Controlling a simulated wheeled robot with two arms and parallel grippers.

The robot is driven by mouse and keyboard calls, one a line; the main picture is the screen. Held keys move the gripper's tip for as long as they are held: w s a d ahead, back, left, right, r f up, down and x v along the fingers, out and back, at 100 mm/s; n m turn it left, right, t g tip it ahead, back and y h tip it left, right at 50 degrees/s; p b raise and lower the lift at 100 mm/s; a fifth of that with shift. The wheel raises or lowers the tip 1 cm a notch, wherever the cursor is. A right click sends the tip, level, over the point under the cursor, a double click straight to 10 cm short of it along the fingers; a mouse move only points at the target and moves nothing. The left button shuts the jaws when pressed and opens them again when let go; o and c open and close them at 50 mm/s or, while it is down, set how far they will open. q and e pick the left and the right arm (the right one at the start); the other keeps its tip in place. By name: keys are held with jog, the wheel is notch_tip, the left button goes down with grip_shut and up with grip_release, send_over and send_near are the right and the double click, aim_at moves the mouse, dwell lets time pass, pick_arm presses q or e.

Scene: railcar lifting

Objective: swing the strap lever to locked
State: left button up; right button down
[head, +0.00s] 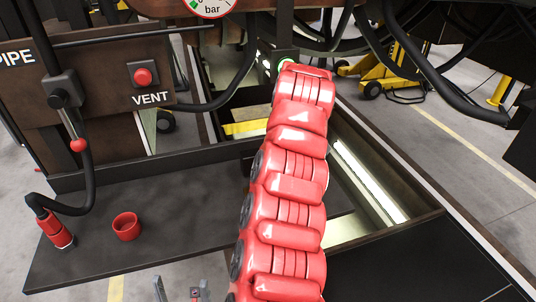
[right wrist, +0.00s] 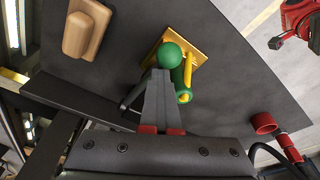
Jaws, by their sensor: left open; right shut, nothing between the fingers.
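In the right wrist view a yellow plate (right wrist: 201,47) lies on the dark deck. On it stand a green ball knob (right wrist: 170,55) and a green-and-yellow handle piece (right wrist: 183,84); which part is the strap lever I cannot tell for sure. My right gripper (right wrist: 160,74) is shut and empty, its tips right at the lower edge of the green ball; contact cannot be judged. In the head view my red right arm covers the middle, and the plate does not show. My left gripper (head: 180,290) is open and empty at the bottom edge, partly cut off.
A red cup (head: 126,226) and a red hose nozzle (head: 56,232) are on the deck (head: 95,255) at left. A panel with a red VENT button (head: 143,77) stands behind. A tan block (right wrist: 86,27) lies near the plate. An open bay (head: 365,180) is at right.

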jog(key=shift+s+d, duration=0.2)
jog(key=shift+s+r, duration=0.15)
jog(key=shift+r, duration=0.1)
notch_tip(320, 180, up, 10)
jog(key=p, duration=1)
jog(key=shift+f, duration=0.15)
